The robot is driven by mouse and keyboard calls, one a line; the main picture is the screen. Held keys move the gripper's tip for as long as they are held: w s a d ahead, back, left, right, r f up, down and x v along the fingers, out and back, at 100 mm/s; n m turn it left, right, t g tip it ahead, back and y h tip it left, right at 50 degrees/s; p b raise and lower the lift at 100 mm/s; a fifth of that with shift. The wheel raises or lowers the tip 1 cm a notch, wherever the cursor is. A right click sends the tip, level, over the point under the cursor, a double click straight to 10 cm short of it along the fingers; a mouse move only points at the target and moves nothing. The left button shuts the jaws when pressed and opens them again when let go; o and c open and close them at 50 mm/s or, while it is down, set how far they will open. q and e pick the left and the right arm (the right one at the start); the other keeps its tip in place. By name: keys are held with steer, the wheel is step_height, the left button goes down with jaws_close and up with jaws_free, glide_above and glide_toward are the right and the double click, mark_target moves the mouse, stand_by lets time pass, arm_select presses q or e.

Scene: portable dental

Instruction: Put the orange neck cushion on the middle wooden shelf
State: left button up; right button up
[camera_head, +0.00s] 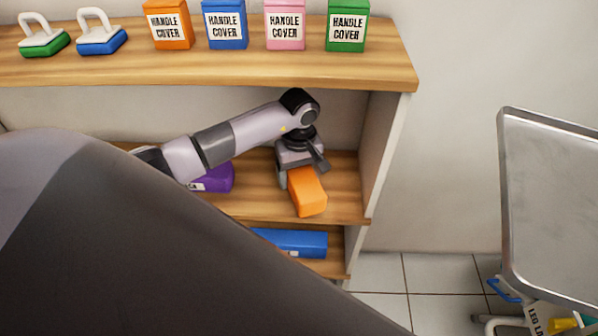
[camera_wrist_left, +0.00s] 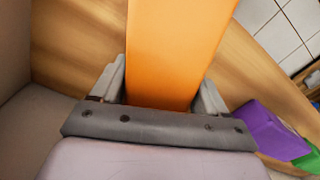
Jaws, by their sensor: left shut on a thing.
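The orange neck cushion (camera_head: 308,194) is a block at the right part of the middle wooden shelf (camera_head: 343,196). My left gripper (camera_head: 299,170) is shut on its far end. In the left wrist view the cushion (camera_wrist_left: 178,50) sits between the two fingers of the gripper (camera_wrist_left: 160,92). The cushion is over the shelf board, near its front edge; I cannot tell whether it touches the board. My right gripper is not in view.
A purple block (camera_head: 215,178) lies on the middle shelf, left of the cushion. A blue block (camera_head: 295,242) is on the shelf below. The top shelf (camera_head: 385,68) holds several handle cover boxes. A metal tray (camera_head: 555,200) stands at the right.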

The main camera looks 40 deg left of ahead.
mark_target(299, 169)
arm_select(q)
steer(key=shift+f, duration=0.1)
stand_by(0.3)
steer(key=shift+f+b, duration=0.55)
steer(key=shift+f, duration=0.1)
steer(key=o, duration=1.2)
steer(key=shift+r+p, duration=0.4)
steer(key=shift+r, duration=3.25)
